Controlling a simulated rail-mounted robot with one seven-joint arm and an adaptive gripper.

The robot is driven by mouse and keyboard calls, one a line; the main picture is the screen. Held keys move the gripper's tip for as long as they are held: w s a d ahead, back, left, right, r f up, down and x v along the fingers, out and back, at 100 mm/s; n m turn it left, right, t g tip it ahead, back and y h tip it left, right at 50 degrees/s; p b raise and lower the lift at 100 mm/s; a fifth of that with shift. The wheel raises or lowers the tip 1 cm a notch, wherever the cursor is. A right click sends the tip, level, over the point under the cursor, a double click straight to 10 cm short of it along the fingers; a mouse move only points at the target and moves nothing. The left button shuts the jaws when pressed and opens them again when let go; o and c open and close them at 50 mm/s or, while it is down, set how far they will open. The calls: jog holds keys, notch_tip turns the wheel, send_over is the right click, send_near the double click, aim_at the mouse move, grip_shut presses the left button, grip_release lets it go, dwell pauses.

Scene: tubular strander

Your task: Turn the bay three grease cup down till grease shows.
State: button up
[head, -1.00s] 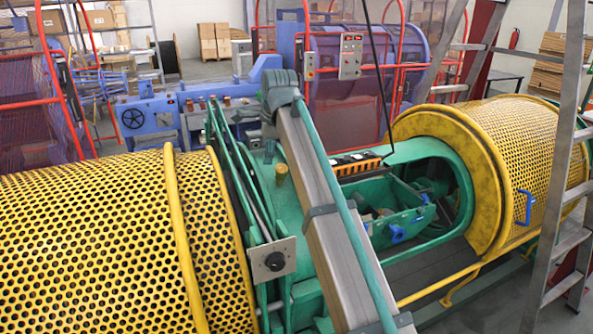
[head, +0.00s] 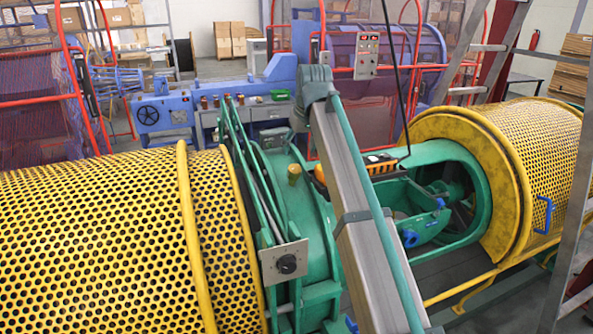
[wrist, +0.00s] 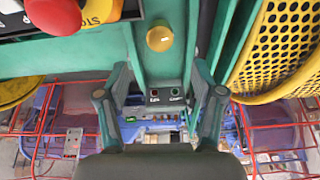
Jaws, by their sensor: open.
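A small brass-coloured cup (head: 294,174) stands upright on the green housing between the yellow guards, left of the grey beam. In the wrist view a round brass cap (wrist: 160,38) shows at top centre against green metal. It looks like the same cup. No bay number is readable, and I see no grease. My gripper (wrist: 161,72) is open and empty, its two dark fingers apart. In the picture the cap lies above and between the fingertips, apart from both. I cannot make out my gripper in the head view.
Perforated yellow guards flank the housing, left (head: 90,240) and right (head: 530,150). A grey beam (head: 355,200) crosses the head view. An orange control box (head: 375,162) lies behind it. In the wrist view a red button (wrist: 55,12) is close at upper left.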

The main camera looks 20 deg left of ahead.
aim_at(295, 167)
jog(key=p+x, duration=0.3)
jog(key=x, duration=0.7)
jog(key=shift+w+f, duration=0.1)
jog(key=shift+f, duration=0.3)
jog(key=c, duration=1.1)
jog(key=shift+m, duration=2.3)
jog(key=shift+c, duration=0.2)
jog(key=o, duration=1.1)
jog(key=shift+o, duration=0.2)
jog(key=v, duration=1.2)
